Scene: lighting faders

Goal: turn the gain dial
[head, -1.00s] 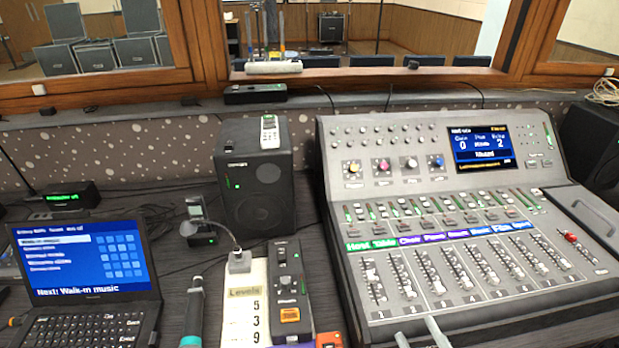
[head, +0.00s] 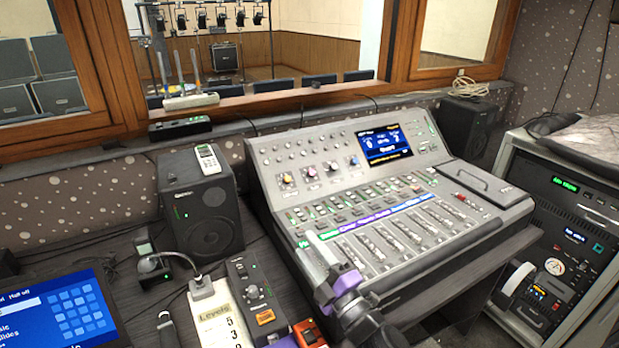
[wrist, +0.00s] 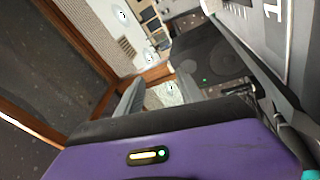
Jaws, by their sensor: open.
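The mixing console (head: 262,172) stands in the middle of the head view, tilted toward me. Four dials sit in a row on its upper panel: yellow-orange (head: 287,180), pink-red (head: 310,171), pale (head: 331,166) and blue (head: 353,160). Their labels are too small to read, so I cannot tell which is the gain dial. The console's screen (head: 384,143) is lit. My gripper (head: 317,247) is open and empty in front of the console's left faders, below the dials in the picture and hiding part of the fader bank. Its two grey fingers also show in the wrist view (wrist: 158,92).
A black speaker (head: 205,205) with a white remote on it stands left of the console. A gooseneck lamp (head: 180,258), a Levels card (head: 222,322) and a small control box (head: 255,290) lie in front of it. An equipment rack (head: 565,240) stands at the right.

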